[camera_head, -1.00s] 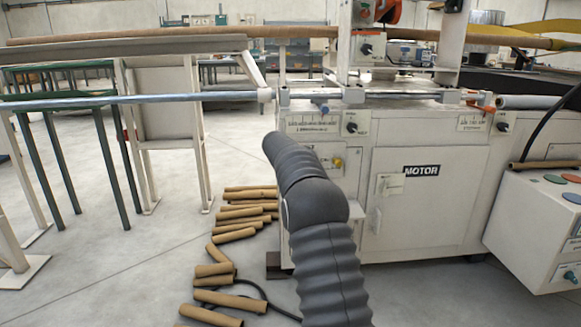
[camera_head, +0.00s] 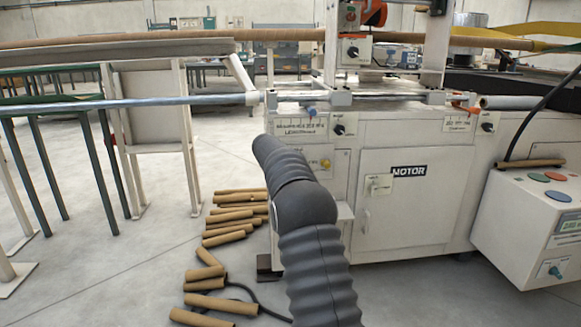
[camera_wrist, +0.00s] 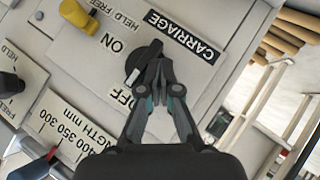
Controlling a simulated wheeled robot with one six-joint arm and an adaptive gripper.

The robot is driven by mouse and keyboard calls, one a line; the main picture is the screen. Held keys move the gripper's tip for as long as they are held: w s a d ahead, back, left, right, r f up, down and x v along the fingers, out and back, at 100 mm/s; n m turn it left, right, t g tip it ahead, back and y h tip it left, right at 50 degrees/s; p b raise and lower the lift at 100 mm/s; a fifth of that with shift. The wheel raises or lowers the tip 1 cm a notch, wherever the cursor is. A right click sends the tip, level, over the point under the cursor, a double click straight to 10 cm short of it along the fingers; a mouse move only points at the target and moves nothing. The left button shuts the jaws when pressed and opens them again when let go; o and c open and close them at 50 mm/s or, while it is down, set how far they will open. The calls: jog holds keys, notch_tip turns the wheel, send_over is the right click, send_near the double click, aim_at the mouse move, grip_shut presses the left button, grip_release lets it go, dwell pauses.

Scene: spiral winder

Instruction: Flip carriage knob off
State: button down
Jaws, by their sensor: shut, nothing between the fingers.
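The carriage knob (camera_wrist: 141,62) is a black rotary knob on a pale panel in the wrist view. The CARRIAGE label (camera_wrist: 181,36) is beside it, with ON and OFF printed near it, upside down. A pale mark shows at the knob's lower-left end, on the side between ON and OFF; its exact setting is hard to tell. My gripper (camera_wrist: 160,70) is shut and empty. Its fingertips are at the knob's right side, overlapping its edge; I cannot tell whether they touch. In the head view my arm hides the gripper and the knob.
A yellow knob (camera_wrist: 80,15) is at the upper left of the wrist view and also shows on the machine front (camera_head: 326,164). A red-tipped lever (camera_wrist: 50,155) and length scale are at the lower left. Cardboard tubes (camera_head: 232,215) lie on the floor left of the machine.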

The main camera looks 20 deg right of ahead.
jog(key=s+a+b, duration=0.2)
jog(key=s+a, duration=0.1)
jog(key=a, duration=0.9)
jog(key=shift+s+a, duration=0.25)
jog(key=shift+a, duration=0.1)
jog(key=s+a+f+n+g+y, duration=0.1)
jog(key=s+f+g, duration=0.15)
jog(key=f, duration=0.45)
jog(key=s+a+f+g+y+p, duration=0.1)
jog(key=s+a+f+y, duration=0.15)
jog(key=s, duration=0.95)
jog(key=s+a+r+y+p, duration=0.1)
jog(key=s+r, duration=0.4)
jog(key=s, duration=0.8)
jog(key=s+a+r+t+y+p, duration=0.1)
jog(key=s+a+r+p, duration=0.3)
jog(key=s, duration=0.9)
jog(key=s+a+r+y+p, duration=0.2)
jog(key=s+a+r, duration=0.2)
jog(key=s, duration=0.9)
jog(key=shift+s+a+r+m+t+y+p, duration=0.25)
jog(key=shift+r+m+t+y+p, duration=0.1)
jog(key=shift+r, duration=0.45)
